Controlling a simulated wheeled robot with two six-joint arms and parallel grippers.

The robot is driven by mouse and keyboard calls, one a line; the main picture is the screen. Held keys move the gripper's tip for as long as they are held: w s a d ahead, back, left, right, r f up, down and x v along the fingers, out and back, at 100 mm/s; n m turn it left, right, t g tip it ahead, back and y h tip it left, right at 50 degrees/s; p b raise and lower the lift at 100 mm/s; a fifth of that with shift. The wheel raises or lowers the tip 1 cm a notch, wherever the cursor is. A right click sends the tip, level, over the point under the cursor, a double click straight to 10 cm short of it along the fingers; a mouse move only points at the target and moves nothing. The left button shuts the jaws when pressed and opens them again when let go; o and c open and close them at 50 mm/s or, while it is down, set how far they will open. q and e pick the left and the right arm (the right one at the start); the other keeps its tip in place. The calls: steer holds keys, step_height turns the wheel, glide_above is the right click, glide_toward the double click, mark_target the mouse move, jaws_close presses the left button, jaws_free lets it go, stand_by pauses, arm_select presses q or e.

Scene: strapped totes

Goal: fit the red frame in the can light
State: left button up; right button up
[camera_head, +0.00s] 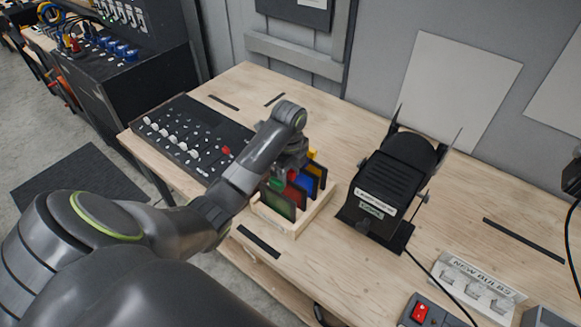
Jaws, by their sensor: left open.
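The red frame (297,192) stands in a wooden rack (312,214) among other coloured frames, partly hidden by them. My left gripper (291,168) reaches in from the left and hangs over the rack, jaws down close to the frames' tops. It is open; its fingertips are hard to make out, and I cannot tell if they touch a frame. The black can light (390,180) stands on the table to the right of the rack, with thin flaps spread at its top and a label on its front. My right gripper is out of view.
Green (279,206), blue (304,182) and yellow (318,171) frames share the rack. A black control board (190,138) lies at left. A cable, a "New Bulbs" holder (472,282) and a red switch box (420,312) are at lower right. Bare table separates rack and light.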

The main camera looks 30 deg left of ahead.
arm_select(q)
steer(key=shift+s+d+f, duration=0.1)
steer(key=shift+s+d, duration=0.05)
steer(key=shift+s, duration=0.2)
steer(key=c, duration=0.9)
steer(key=o, duration=0.3)
jaws_close()
